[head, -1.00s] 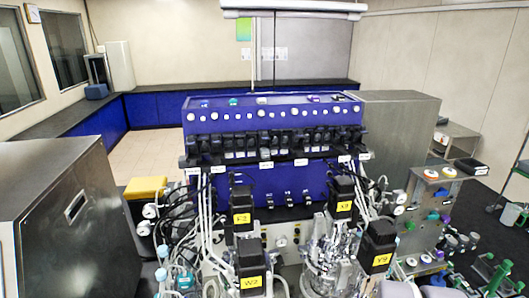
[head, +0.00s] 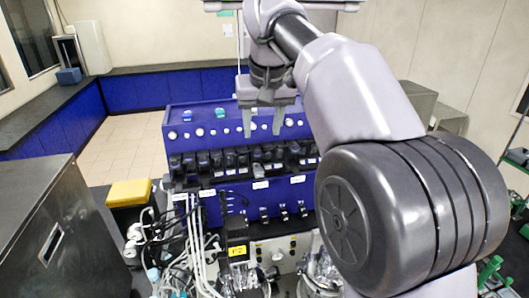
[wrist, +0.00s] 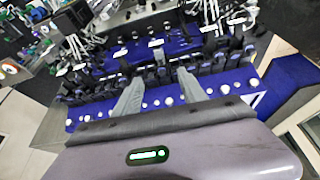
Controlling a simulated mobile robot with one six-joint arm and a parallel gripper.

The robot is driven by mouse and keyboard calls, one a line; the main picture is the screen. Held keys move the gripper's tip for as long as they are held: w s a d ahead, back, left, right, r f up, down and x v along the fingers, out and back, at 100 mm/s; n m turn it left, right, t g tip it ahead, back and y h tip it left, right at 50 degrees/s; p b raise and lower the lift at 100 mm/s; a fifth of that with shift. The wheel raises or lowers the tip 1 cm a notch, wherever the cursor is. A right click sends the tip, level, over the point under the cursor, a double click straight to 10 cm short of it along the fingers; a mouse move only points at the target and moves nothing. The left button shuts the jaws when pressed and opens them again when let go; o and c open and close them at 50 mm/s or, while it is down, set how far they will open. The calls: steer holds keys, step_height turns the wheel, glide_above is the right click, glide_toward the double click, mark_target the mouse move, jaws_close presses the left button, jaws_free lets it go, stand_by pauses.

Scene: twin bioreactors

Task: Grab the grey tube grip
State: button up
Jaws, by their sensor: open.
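A row of dark tube grips (head: 215,160) runs along the front of the blue bioreactor unit. One grip in the row looks lighter, and I take it for the grey tube grip (head: 257,153); it is small and seen from some distance. It seems to show between my fingers in the wrist view (wrist: 160,57), but I cannot be sure. My gripper (head: 262,131) points down, open and empty, in front of the blue top panel in the head view. Its fingertips (wrist: 159,78) look apart from the row and touch nothing that I can see.
White knobs (head: 212,132) line the blue panel. White tubes and black cables (head: 190,235) crowd the lower left. A dark motor with a yellow label (head: 237,250) stands below. A steel cabinet (head: 35,220) is at the left. My arm hides the right side.

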glide_toward(260, 173)
steer(key=shift+w+a+f+b, duration=0.2)
steer(key=shift+w+a+f, duration=0.05)
steer(key=shift+w+f, duration=0.3)
steer(key=shift+w+a+f+b, duration=0.15)
steer(key=shift+w+a+f, duration=0.1)
steer(key=shift+w+f, duration=0.3)
steer(key=shift+s+f, duration=0.1)
steer(key=shift+f, duration=0.2)
steer(key=x, duration=0.5)
steer(key=shift+s+d+f+p, duration=0.15)
steer(key=shift+d+p, duration=0.15)
steer(key=shift+p, duration=0.1)
steer(key=shift+s, duration=0.35)
steer(key=c, duration=0.7)
steer(key=shift+w, duration=0.15)
jaws_close()
